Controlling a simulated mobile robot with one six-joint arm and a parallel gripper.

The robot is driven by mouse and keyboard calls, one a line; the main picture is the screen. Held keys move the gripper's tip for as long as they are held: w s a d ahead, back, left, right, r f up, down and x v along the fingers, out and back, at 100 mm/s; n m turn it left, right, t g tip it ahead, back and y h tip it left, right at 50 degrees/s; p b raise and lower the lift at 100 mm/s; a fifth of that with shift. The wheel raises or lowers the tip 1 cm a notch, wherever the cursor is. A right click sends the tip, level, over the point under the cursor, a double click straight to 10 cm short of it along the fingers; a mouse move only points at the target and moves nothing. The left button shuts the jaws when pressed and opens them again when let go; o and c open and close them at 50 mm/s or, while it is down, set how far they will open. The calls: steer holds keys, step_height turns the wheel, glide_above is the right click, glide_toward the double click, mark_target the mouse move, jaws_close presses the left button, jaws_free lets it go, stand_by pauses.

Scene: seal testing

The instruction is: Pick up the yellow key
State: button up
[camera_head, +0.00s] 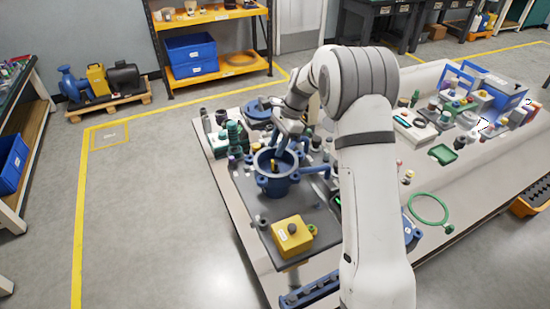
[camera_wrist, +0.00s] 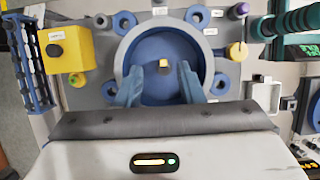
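The yellow key (camera_wrist: 163,64) is a small yellow piece with a dark part, in the middle of a round blue housing (camera_wrist: 121,62). In the head view the key (camera_head: 275,166) stands inside the blue housing (camera_head: 277,187), partly dark. My gripper (camera_wrist: 159,80) is open and empty, its two bluish fingers spread over the housing's bowl. The key shows between the fingers, a little beyond their tips in the wrist view. I cannot tell the height gap between fingertips and key. In the head view my gripper (camera_head: 283,140) is above the housing's far rim.
A yellow box with a dark button (camera_head: 292,236) sits on the grey plate in front of the housing. Bottles and small parts crowd the table behind and right. A green ring (camera_head: 428,208) lies further right. A blue rack (camera_wrist: 27,62) stands at the wrist view's left.

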mark_target(272, 161)
steer(key=x, duration=0.2)
steer(key=p+x, duration=0.1)
steer(key=x, duration=0.4)
steer(key=shift+w+d+f+p, duration=0.15)
steer(key=shift+w+f+p, duration=0.2)
steer(key=shift+f, duration=0.15)
steer(key=shift+c, duration=0.2)
jaws_close()
